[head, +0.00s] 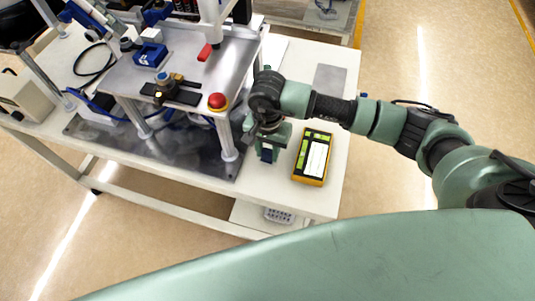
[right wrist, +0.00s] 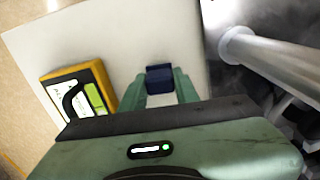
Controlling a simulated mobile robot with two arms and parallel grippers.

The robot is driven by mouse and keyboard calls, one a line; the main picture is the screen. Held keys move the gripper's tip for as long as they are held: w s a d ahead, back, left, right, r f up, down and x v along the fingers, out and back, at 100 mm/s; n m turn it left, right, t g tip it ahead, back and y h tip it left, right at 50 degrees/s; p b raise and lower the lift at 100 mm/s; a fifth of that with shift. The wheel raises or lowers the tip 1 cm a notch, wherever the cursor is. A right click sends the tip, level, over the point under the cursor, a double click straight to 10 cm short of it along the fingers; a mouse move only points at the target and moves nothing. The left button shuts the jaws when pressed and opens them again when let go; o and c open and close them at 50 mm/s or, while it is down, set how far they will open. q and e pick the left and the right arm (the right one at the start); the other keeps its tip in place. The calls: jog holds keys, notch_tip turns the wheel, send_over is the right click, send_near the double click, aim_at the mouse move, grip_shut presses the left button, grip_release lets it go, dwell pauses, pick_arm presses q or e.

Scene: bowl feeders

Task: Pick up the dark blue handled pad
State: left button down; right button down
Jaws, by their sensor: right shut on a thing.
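The dark blue handled pad (right wrist: 159,77) sits between the fingertips of my right gripper (right wrist: 162,88) in the right wrist view. In the head view the pad (head: 267,154) shows as a small dark blue block under my right gripper (head: 269,150), near the front of the white table (head: 318,198). The right gripper is shut on the pad, and its fingers hide part of it. I cannot tell whether the pad touches the tabletop. My left gripper is in neither view.
A yellow-edged device with a black handle (head: 313,158) lies just right of my right gripper. A metal fixture with a raised plate, a post (head: 226,140) and a red button (head: 217,101) stands close on the left. A grey plate (head: 330,78) lies farther back.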

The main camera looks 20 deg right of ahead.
aim_at(267, 151)
jog(key=shift+w+r, duration=0.1)
jog(key=shift+r, duration=0.5)
notch_tip(267, 151, up, 19)
jog(key=b, duration=0.3)
jog(key=shift+b, duration=0.35)
